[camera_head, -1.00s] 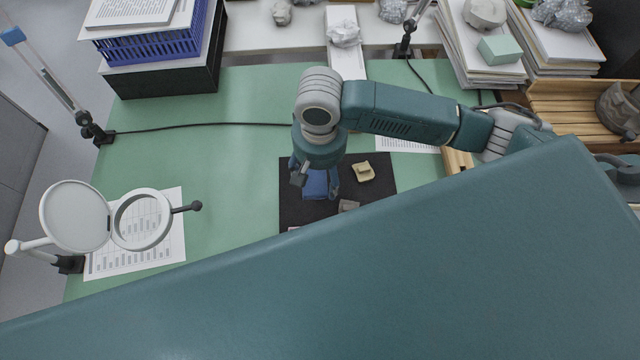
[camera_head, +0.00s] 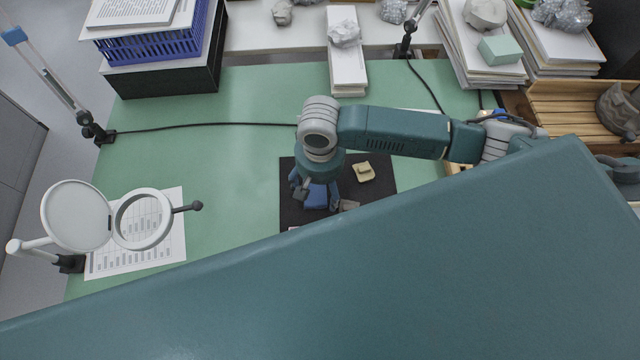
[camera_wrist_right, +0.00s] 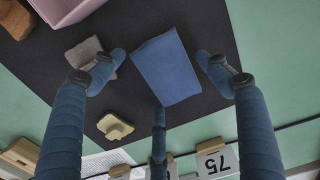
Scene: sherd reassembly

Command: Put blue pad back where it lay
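The blue pad (camera_head: 317,197) lies on or just above the black mat (camera_head: 380,184), partly hidden by my right gripper (camera_head: 315,190). In the right wrist view the pad (camera_wrist_right: 166,67) is a flat, slightly turned rectangle between the spread fingers of my right gripper (camera_wrist_right: 162,62). Thin strips of dark mat show between the pad and the two outer fingertips. The middle finger's tip is close to the pad's lower edge; I cannot tell if it touches. My left gripper is not in view.
A cream sherd (camera_head: 364,172) and a grey sherd (camera_head: 348,205) lie beside the pad on the mat. Green table (camera_head: 230,150) is free left of the mat. My teal body hides the front.

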